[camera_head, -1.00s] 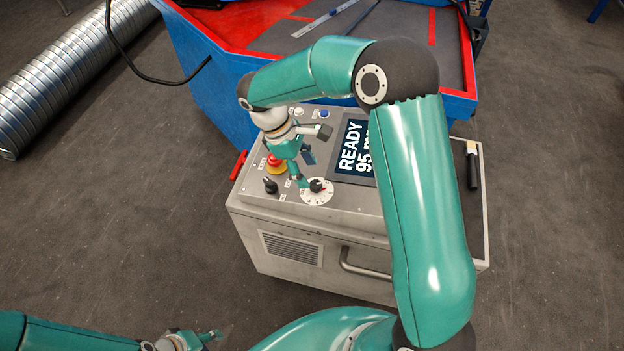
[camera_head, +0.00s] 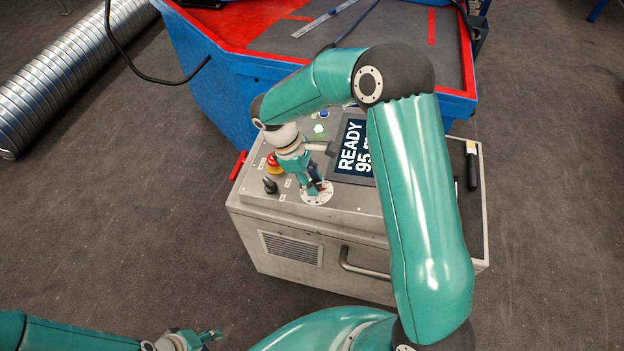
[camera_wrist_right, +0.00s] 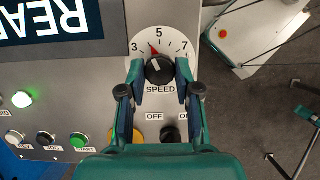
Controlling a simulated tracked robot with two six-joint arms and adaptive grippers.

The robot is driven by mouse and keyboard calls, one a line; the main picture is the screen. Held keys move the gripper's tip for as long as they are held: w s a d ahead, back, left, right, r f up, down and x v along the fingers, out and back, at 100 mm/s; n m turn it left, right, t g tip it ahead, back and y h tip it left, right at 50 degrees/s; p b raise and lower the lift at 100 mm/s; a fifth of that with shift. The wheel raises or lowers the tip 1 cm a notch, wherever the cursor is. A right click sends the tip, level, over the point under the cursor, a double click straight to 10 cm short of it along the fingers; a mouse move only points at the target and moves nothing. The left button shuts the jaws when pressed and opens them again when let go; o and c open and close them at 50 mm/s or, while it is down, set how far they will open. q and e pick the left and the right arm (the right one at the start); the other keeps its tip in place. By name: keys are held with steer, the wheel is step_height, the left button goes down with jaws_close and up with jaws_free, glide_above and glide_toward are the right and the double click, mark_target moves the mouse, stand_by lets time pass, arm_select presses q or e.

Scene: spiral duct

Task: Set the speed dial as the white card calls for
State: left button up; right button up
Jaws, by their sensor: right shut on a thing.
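The speed dial (camera_head: 316,198) is a white disc with a black knob on the grey control box. In the right wrist view the black speed knob (camera_wrist_right: 159,71) sits between the fingers of my right gripper (camera_wrist_right: 160,78), which is shut on it. Its white line tilts slightly left of straight up, and a red pointer (camera_wrist_right: 153,47) stands just left of the 5. My right gripper (camera_head: 316,187) hides most of the knob in the head view. My left gripper (camera_head: 207,337) is at the bottom edge, away from the box; its opening is unclear. I see no white card.
The screen (camera_head: 355,150) reads READY and 95, partly hidden by my right arm. A blue table (camera_head: 225,95) stands behind; a silver duct (camera_head: 50,80) lies left.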

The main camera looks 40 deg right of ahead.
steer(key=shift+n, duration=0.4)
jaws_close()
steer(key=o, duration=1)
jaws_free()
steer(key=shift+o, duration=0.2)
steer(key=v, duration=1.2)
